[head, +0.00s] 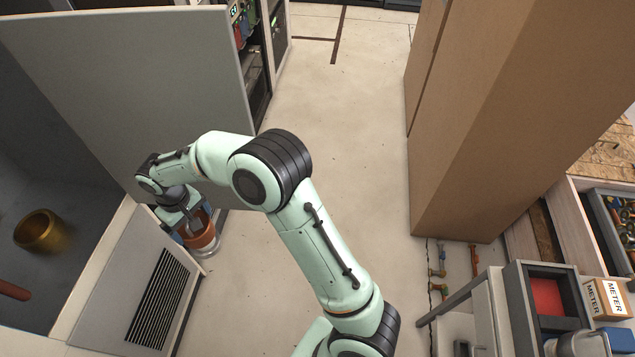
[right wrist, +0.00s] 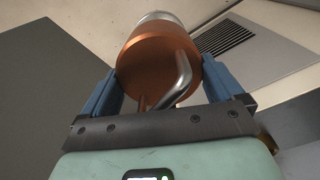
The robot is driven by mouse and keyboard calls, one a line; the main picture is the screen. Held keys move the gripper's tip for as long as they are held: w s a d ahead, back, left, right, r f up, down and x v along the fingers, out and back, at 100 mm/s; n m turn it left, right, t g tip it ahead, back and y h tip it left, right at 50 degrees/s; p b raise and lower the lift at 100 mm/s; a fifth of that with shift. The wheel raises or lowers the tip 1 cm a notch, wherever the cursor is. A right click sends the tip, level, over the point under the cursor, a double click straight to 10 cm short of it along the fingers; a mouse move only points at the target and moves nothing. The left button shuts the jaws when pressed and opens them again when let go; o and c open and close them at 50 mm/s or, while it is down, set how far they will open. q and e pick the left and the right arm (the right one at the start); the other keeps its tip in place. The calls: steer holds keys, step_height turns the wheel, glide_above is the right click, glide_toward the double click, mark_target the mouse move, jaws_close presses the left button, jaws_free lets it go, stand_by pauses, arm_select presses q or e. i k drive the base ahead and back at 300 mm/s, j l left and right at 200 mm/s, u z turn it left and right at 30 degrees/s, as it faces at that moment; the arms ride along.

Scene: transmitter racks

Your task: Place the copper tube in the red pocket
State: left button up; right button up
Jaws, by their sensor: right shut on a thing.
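The copper tube (head: 205,238) is a copper-coloured cylinder with a clear, glassy end and a bent metal handle. My right gripper (head: 190,222) is shut on it and holds it in front of the grey cabinet at the left. In the right wrist view the copper tube (right wrist: 150,58) sits between the two blue fingers of the gripper (right wrist: 160,85), its glassy end pointing away. The red pocket (head: 547,297) is a red-floored compartment in a grey tray at the lower right, well away from the tube. My left gripper is not in view.
The grey cabinet (head: 130,70) stands open, with a brass ring (head: 40,232) inside and a vented panel (head: 145,290) below. A tall brown cabinet (head: 500,110) stands right of the clear floor. A METER box (head: 607,298) and a glassy cylinder (head: 585,345) are near the red pocket.

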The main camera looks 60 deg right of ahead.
mark_target(542, 299)
steer(key=j+z, duration=0.1)
steer(key=z, duration=0.35)
steer(key=k+j+z, duration=0.1)
steer(key=z, duration=0.3)
steer(key=i+j+z, duration=0.1)
steer(key=z, duration=0.9)
